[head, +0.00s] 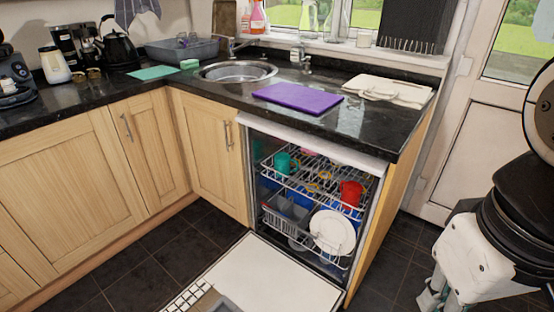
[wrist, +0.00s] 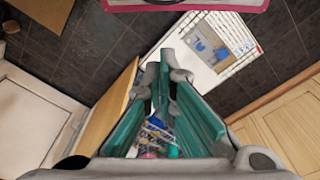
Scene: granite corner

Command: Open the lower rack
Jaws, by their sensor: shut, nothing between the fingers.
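The dishwasher stands open under the counter, its white door (head: 262,275) folded down flat. The lower rack (head: 341,262) sits inside the cavity. It holds a white plate (head: 333,232) on the right and a grey cutlery basket (head: 284,214) on the left. The upper rack (head: 318,192) above it holds a teal mug (head: 285,163) and a red mug (head: 351,193). My gripper (wrist: 165,72) has teal-lined fingers, closed and empty. In the wrist view rack contents show small behind the fingers, mostly hidden. In the head view my arm is at the right, clear of the rack.
The counter above carries a purple board (head: 297,98), a sink (head: 236,71) and a kettle (head: 118,48). Wooden cabinets (head: 210,150) stand left of the dishwasher. A wooden end panel (head: 380,235) borders its right side. Dark tiled floor (head: 400,262) lies open on the right.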

